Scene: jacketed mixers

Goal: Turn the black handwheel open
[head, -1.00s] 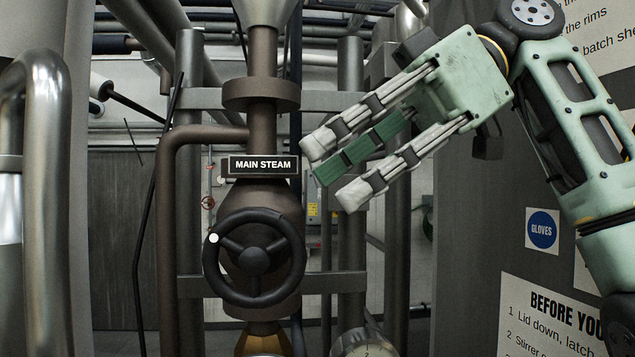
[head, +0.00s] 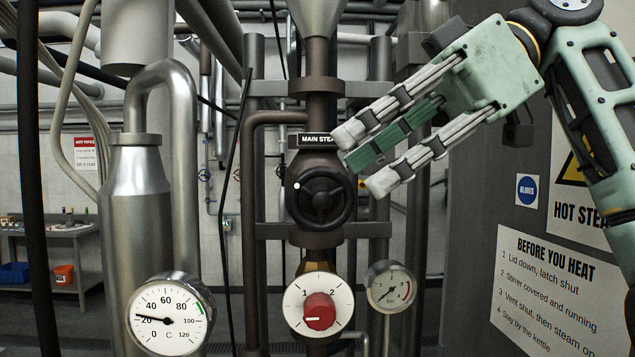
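The black handwheel (head: 320,199) sits upright on the dark brown steam pipe, just left of centre in the head view, below a MAIN STEAM sign (head: 313,140). A white dot marks its rim at the upper left. My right gripper (head: 360,162) comes in from the upper right. Its two pale fingers and one green finger are straight, spread apart and empty, pointing left and down. The fingertips overlap the right end of the sign and lie above and right of the wheel in the picture. How far they are from it in depth I cannot tell. My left gripper is out of view.
Below the wheel are a red knob (head: 319,312) on a white dial and a small bar gauge (head: 390,288). A temperature gauge (head: 168,317) stands at lower left beside steel pipes. A grey panel with a BEFORE YOU HEAT notice (head: 545,290) fills the right.

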